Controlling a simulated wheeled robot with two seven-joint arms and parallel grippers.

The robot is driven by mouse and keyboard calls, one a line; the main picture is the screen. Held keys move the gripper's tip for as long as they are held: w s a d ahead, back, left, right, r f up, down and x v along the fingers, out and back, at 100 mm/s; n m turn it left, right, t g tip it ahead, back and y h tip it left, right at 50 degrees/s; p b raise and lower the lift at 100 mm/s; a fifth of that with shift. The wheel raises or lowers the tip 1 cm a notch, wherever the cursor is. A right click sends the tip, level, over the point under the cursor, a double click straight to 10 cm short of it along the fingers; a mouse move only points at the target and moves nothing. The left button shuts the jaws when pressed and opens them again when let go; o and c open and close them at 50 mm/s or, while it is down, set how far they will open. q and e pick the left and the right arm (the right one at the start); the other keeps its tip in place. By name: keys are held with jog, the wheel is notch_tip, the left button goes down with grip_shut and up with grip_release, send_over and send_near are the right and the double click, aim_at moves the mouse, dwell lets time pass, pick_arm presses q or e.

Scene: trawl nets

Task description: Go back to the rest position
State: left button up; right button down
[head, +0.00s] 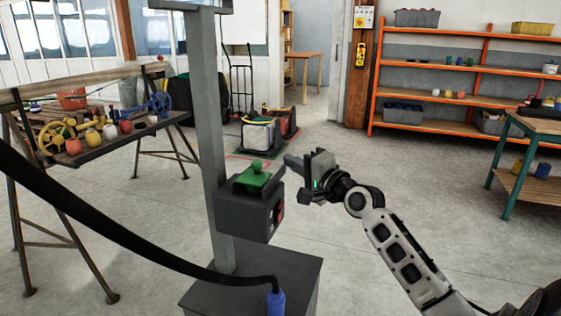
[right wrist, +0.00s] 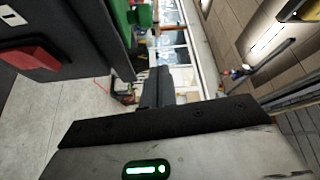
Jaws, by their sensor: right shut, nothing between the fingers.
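My right gripper (head: 292,163) is shut and empty in the head view. It is held in the air just right of a dark box (head: 243,212) with a green part (head: 256,177) on its top. The box is fixed on a grey post. In the right wrist view the shut fingers (right wrist: 157,88) show in the middle. The dark box (right wrist: 85,40), with a red part on its face, is at the upper left there, and the green part shows at the top. I cannot tell from the pictures whether the fingertips touch anything. My left gripper does not show.
The grey post (head: 212,120) rises from a grey pedestal (head: 255,285). A thick black cable crosses the lower left to a blue plug (head: 276,300). A trestle bench (head: 110,145) stands left, orange shelving (head: 470,70) at the back right, a green-legged table (head: 535,125) at right. Open floor lies between.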

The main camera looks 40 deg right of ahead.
jog(key=shift+s+d+f, duration=0.1)
jog(key=shift+s, duration=1.05)
jog(key=shift+s+d+f, duration=0.1)
jog(key=shift+s, duration=1)
